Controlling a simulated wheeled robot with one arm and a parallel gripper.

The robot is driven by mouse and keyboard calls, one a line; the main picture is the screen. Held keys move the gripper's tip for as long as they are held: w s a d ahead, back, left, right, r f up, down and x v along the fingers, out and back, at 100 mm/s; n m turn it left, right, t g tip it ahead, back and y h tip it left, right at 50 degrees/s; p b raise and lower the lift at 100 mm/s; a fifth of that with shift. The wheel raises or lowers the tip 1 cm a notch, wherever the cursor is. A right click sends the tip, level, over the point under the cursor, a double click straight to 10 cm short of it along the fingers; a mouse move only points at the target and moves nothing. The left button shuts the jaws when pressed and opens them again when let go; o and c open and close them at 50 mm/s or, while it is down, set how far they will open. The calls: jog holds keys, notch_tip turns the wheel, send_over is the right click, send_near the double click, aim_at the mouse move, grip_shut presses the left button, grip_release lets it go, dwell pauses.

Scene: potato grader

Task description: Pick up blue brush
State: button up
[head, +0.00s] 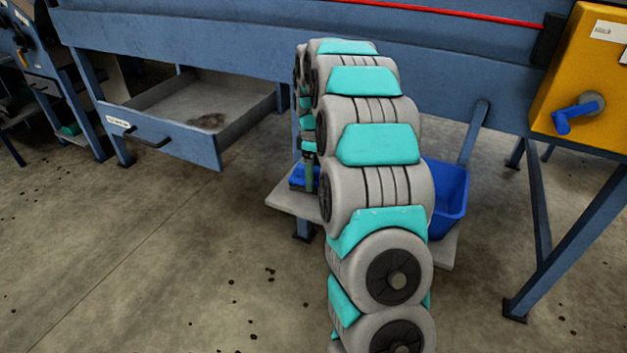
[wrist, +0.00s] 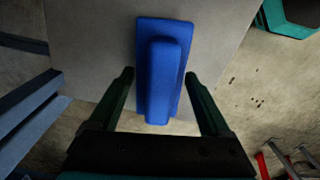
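The blue brush (wrist: 165,70) lies on a grey shelf (wrist: 90,60), its raised handle facing my wrist camera. In the wrist view my gripper (wrist: 158,74) is open, with one dark green finger on each side of the brush and a gap on both sides. Its near end reaches back between the fingers toward the palm. In the head view a small part of the brush (head: 297,174) shows at the left of my arm, beside my gripper (head: 309,176). My arm hides the rest.
A blue bin (head: 447,197) stands on the right part of the shelf (head: 290,203), behind my arm. An open drawer (head: 180,142) juts out at the left. Machine legs (head: 543,200) stand at the right.

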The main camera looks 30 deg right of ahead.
aim_at(315, 171)
jog(key=c, duration=1.1)
jog(key=shift+c, duration=0.2)
jog(key=shift+r+b, duration=0.3)
jog(key=shift+r, duration=1.6)
jog(key=shift+s+a+f, duration=0.1)
jog(key=shift+s+a, duration=0.05)
jog(key=shift+s, duration=0.55)
jog(key=s+a+b, duration=0.1)
jog(key=s+a, duration=0.1)
jog(key=s, duration=0.5)
jog(key=s+a+r, duration=0.1)
jog(key=s, duration=0.6)
jog(key=shift+a+r+b, duration=0.25)
jog(key=shift+a+b, duration=0.1)
jog(key=shift+a, duration=0.05)
